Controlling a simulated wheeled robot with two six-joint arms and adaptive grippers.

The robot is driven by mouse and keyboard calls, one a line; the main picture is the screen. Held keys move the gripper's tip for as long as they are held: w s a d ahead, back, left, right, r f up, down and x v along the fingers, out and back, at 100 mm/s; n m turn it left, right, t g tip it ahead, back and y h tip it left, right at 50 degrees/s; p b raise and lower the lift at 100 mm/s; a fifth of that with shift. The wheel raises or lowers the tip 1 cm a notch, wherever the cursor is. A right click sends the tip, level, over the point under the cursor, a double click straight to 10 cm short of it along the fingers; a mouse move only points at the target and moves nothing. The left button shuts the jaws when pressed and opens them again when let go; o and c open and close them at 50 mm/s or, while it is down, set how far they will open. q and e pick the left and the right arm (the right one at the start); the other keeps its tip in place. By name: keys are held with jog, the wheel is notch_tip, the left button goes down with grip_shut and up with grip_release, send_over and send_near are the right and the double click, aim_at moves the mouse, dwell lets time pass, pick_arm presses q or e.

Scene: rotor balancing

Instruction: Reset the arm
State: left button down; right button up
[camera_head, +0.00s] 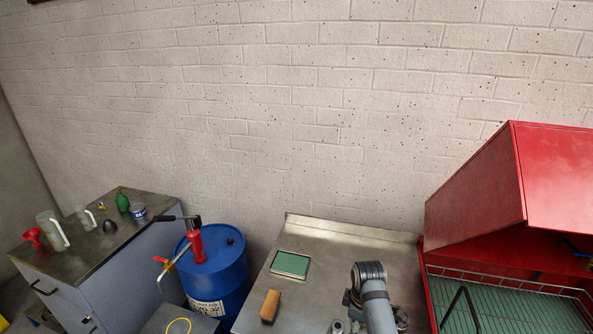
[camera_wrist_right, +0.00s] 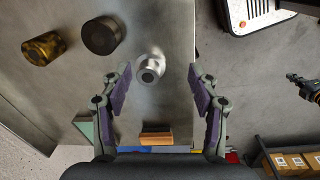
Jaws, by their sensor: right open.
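My right arm (camera_head: 376,304) reaches over the steel bench (camera_head: 345,240) in the head view; its jaws are not clear there. In the right wrist view my right gripper (camera_wrist_right: 159,76) is open, with purple pads well apart. A shiny silver cylindrical part (camera_wrist_right: 150,68) shows between the fingertips, and I see no contact. A dark cylinder (camera_wrist_right: 103,35) and a brass-coloured cylinder (camera_wrist_right: 45,48) stand beyond it to the left. A dark jointed part (camera_wrist_right: 302,86) at the right edge may be my left gripper; it is too small to tell its state.
An orange-brown block (camera_head: 270,306) and a green pad (camera_head: 291,264) lie on the bench. A red cabinet (camera_head: 475,185) with a green-floored wire rack stands right. A blue drum (camera_head: 215,283) with a pump and a grey cabinet (camera_head: 130,262) with jugs stand left.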

jog(key=s+d+f+m+t, duration=0.1)
jog(key=s+d+m, duration=0.55)
jog(key=s, duration=0.55)
jog(key=s+r+m+t, duration=0.2)
jog(key=s+r+m, duration=0.3)
jog(key=s, duration=0.4)
notch_tip(320, 180, down, 34)
jog(key=s+d+g+b, duration=0.1)
jog(key=s+d+b, duration=0.15)
jog(key=b, duration=0.55)
pick_arm(q)
notch_tip(320, 180, down, 13)
jog(key=b, duration=0.5)
jog(key=shift+w, duration=0.25)
pick_arm(e)
jog(key=s+d+f+g, duration=0.1)
jog(key=s+f, duration=1.7)
jog(key=f, duration=0.4)
jog(key=shift+s+m+g+h, duration=0.2)
jog(key=shift+m+g+h, duration=0.1)
jog(key=shift+m, duration=0.05)
pick_arm(q)
jog(key=shift+d, duration=0.1)
pick_arm(e)
jog(key=shift+d, duration=0.1)
